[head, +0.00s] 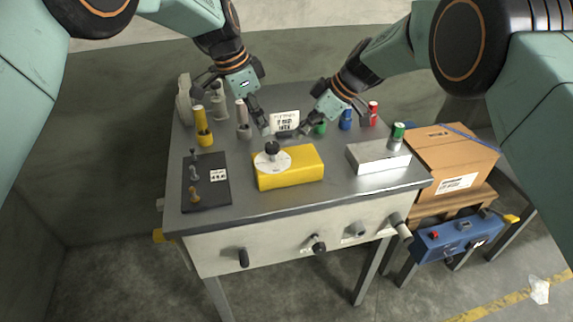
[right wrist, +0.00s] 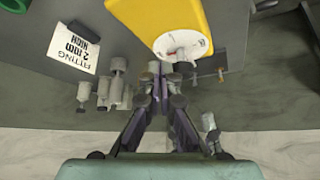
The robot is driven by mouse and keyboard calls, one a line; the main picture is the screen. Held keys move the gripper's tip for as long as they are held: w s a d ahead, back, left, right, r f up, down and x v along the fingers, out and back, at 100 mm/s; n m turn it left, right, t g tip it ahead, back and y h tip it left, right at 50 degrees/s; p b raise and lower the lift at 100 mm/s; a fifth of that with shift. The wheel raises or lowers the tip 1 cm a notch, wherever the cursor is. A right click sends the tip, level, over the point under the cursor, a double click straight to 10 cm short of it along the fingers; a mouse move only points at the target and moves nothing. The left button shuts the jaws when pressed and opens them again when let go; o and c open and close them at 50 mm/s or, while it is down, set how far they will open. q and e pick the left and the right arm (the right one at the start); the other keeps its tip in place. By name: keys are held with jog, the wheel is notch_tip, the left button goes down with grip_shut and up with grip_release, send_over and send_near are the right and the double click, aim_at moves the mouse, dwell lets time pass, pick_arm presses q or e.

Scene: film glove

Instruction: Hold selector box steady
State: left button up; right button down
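The selector box looks to be the yellow box (head: 290,170) lying on the grey table. It has a white dial plate with a black knob (head: 272,148) at its left end. It also shows at the top of the right wrist view (right wrist: 210,15). My left gripper (head: 263,124) hangs behind the box, near its back left corner, apart from it. Its fingers are too small to tell open from shut. My right gripper (head: 304,129) is behind the box, to the right of the left one. In the right wrist view its fingertips (right wrist: 169,76) stand a narrow gap apart, below the dial, not touching the box.
A white label card (head: 285,121) stands behind the box. A dark board (head: 205,183) with small parts lies at left, near a yellow cylinder (head: 203,127). A silver block (head: 378,157) is at right. Coloured cans stand behind it. A cardboard box (head: 452,160) is beside the table.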

aim_at(293, 155)
jog(key=shift+f, duration=0.25)
jog(key=shift+f, duration=0.35)
jog(key=shift+f, duration=0.15)
jog(key=shift+f, duration=0.3)
dwell(0.4)
jog(key=shift+f, duration=0.25)
jog(key=shift+f, duration=0.3)
jog(key=shift+f, duration=1.05)
